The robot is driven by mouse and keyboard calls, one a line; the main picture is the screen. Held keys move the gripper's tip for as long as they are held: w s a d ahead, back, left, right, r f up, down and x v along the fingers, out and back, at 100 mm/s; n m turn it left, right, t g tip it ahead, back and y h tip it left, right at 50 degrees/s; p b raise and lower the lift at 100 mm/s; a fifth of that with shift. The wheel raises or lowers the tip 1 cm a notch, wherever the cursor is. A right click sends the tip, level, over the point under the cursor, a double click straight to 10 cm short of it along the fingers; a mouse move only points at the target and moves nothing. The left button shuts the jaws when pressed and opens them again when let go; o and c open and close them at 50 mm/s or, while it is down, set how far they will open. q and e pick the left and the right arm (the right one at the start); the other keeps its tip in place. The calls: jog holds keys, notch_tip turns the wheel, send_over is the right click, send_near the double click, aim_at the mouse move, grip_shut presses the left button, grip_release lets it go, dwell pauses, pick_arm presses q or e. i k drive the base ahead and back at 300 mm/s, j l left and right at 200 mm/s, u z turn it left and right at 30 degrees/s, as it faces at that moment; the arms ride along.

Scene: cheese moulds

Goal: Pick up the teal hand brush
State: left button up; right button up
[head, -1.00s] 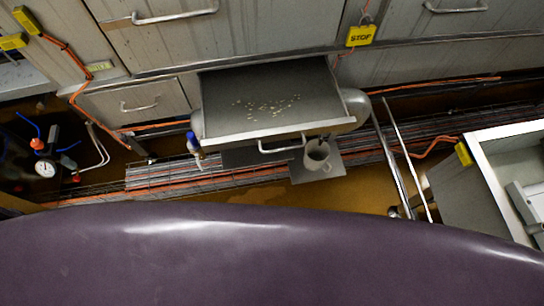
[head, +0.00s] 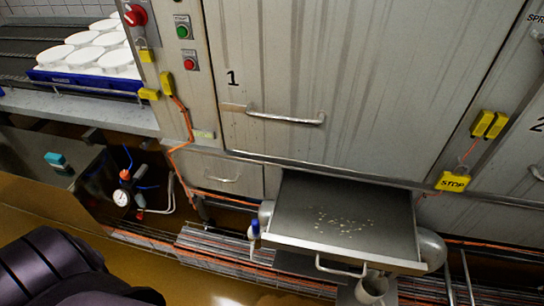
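A small teal object (head: 55,160) shows at the left, on a dark grey metal surface below the conveyor. It is too small to tell for sure that it is the hand brush. Neither of my grippers is in view.
A blue crate (head: 84,79) with several white moulds stands on the conveyor at upper left. A grey drawer tray (head: 350,200) with pale crumbs juts out below the door marked 1. A gauge (head: 122,198) with hoses stands near the teal object. Yellow-brown floor (head: 150,270) is open in front.

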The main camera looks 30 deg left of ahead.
aim_at(56, 160)
jog(key=u, duration=2.5)
jog(key=z, duration=1.85)
jog(key=u, duration=1.85)
jog(key=i+j+z, duration=0.15)
jog(key=i, duration=0.35)
jog(key=i+j+z, duration=0.2)
jog(key=i, duration=0.25)
jog(key=i+j+z, duration=0.15)
jog(key=i+j, duration=0.2)
jog(key=i, duration=0.15)
